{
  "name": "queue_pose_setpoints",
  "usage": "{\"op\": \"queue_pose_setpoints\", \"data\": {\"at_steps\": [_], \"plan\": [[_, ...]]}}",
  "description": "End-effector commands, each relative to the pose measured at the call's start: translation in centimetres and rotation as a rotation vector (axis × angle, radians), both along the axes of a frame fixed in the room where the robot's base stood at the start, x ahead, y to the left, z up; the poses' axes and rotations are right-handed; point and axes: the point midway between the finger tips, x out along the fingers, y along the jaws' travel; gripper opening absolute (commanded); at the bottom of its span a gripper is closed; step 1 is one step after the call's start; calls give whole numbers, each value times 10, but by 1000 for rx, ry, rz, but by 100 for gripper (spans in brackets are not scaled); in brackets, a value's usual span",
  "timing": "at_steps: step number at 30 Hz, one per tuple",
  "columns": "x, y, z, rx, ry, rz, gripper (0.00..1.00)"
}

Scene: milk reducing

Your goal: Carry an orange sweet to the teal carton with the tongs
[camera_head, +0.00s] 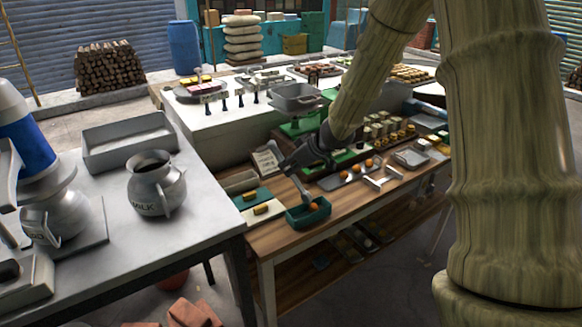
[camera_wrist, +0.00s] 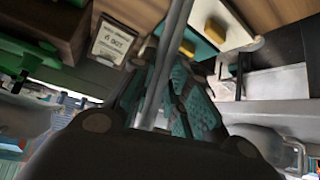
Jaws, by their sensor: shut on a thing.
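My gripper (camera_head: 300,165) is shut on the metal tongs (camera_head: 304,192), which point down toward the teal carton (camera_head: 293,221) on the wooden table. An orange sweet (camera_head: 313,207) shows at the tongs' tip, within the carton's outline. I cannot tell whether the tongs grip it or whether it rests on the carton's floor. More orange sweets (camera_head: 369,162) lie on a dark tray (camera_head: 335,182) to the right.
A teal board (camera_head: 243,205) and a white board (camera_head: 250,220), each with a yellow block, lie left of the carton. A small sign (camera_head: 267,158) stands behind. A small white stand (camera_head: 383,180) is to the right. A grey table with a milk jug (camera_head: 155,185) is at left.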

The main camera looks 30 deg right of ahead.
Motion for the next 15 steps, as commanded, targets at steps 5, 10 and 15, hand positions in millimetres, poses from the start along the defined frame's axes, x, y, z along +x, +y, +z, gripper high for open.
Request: {"op": "queue_pose_setpoints", "data": {"at_steps": [5, 10, 15], "plan": [[0, 0, -5, 0, -1, 1, 0], [0, 0, -5, -1, 0, 1, 0], [0, 0, -5, -1, 0, 1, 26]]}}
